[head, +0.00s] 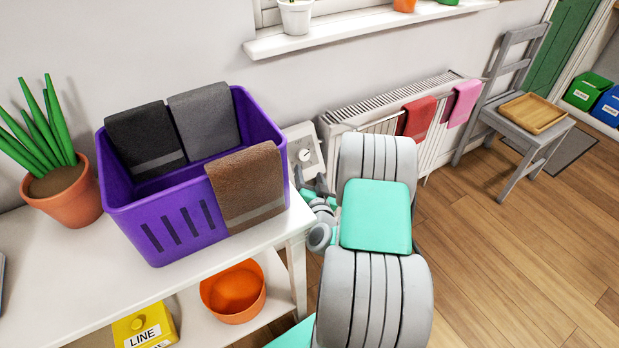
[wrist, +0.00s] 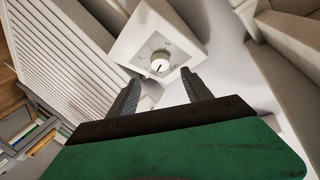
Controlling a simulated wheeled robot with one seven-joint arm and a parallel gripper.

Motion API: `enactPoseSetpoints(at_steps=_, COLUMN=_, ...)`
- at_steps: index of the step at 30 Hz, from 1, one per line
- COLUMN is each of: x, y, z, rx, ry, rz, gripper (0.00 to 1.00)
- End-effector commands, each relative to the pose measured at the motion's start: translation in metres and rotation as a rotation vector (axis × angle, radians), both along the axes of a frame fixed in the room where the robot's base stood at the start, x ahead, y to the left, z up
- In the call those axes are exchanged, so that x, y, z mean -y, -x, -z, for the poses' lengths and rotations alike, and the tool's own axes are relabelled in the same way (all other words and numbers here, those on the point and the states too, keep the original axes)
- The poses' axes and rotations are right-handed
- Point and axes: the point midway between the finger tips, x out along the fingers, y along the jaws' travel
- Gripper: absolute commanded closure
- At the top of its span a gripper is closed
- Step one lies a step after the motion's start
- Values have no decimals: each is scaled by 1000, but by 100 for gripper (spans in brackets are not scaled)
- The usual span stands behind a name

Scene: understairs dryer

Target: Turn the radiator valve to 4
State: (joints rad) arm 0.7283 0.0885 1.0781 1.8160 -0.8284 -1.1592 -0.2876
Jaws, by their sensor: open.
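The radiator valve is a white square plate with a round pale knob (wrist: 160,64) at its middle, seen near the top centre of the wrist view. Small marks ring the knob, but most are too small to read. A dark pointer line shows on the knob; I cannot tell which number it indicates.
A purple basket (head: 180,215) with grey and brown cloths stands on the white table (head: 75,270) beside the valve. Red (head: 418,117) and pink (head: 463,102) cloths hang on the radiator. A chair (head: 520,128) with a wooden tray stands right.

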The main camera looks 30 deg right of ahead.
Motion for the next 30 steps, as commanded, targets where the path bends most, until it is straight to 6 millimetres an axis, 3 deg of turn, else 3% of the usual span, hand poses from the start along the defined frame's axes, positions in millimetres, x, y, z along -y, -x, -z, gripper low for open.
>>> enactPoseSetpoints(at_steps=7, x=2, y=-2, z=1, rx=-6, ry=8, rz=-8, gripper=42)
enactPoseSetpoints(at_steps=11, x=15, y=-20, z=7, rx=-55, ry=99, rz=-89, gripper=42)
enactPoseSetpoints(at_steps=16, x=52, y=-49, z=1, rx=-174, ry=527, rz=-420, gripper=42)
enactPoseSetpoints(at_steps=22, x=72, y=-18, z=-16, rx=-229, ry=1119, rz=-792, gripper=42)
enactPoseSetpoints(at_steps=26, x=73, y=-4, z=-19, rx=-230, ry=1279, rz=-890, gripper=42)
enactPoseSetpoints(at_steps=30, x=66, y=-18, z=-15, rx=-227, ry=1293, rz=-904, gripper=42)
